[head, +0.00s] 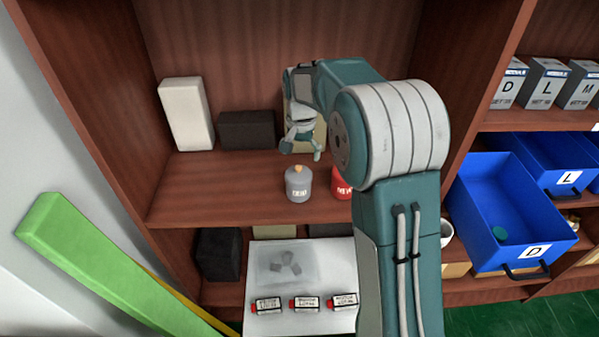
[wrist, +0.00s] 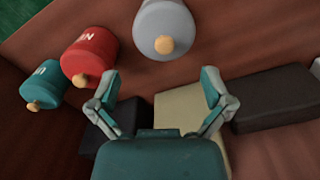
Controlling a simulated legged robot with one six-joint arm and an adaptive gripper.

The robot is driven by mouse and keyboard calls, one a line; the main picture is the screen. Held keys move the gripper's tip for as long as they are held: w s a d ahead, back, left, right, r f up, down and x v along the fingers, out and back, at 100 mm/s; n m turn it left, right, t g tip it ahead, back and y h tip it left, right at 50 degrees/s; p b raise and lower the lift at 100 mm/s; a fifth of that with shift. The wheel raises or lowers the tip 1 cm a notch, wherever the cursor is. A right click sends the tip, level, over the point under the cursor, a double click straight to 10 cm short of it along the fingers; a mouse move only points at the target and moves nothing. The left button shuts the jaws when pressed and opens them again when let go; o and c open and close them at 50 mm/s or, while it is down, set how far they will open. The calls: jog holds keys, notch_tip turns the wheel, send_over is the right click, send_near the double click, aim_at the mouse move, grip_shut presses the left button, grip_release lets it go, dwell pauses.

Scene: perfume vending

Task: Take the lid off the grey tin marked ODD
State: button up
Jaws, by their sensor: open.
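The grey tin (head: 298,186) stands upright on the wooden shelf, its lid on top with a tan knob (head: 298,168). Its front label is too small to read surely. In the wrist view the grey tin (wrist: 165,28) is at the top, knob (wrist: 164,45) toward the camera. My gripper (head: 301,154) is open and empty, above the shelf and behind the tin, apart from it. In the wrist view my gripper (wrist: 170,85) has its two fingers spread, with the grey tin beyond the fingertips.
A red tin (head: 340,184) stands right of the grey one, partly hidden by my arm. A teal tin (wrist: 45,85) shows beyond it in the wrist view. A white box (head: 187,114) and a dark box (head: 247,130) stand at the shelf's back. Shelf left of the grey tin is clear.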

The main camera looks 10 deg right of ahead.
aim_at(298, 167)
jog(key=f, duration=0.2)
jog(key=a+f, duration=0.1)
jog(key=f, duration=0.1)
jog(key=shift+f, duration=0.4)
jog(key=shift+d+f, duration=0.2)
jog(key=shift+d, duration=0.1)
jog(key=c, duration=0.7)
jog(key=shift+a, duration=0.2)
jog(key=shift+c, duration=1.1)
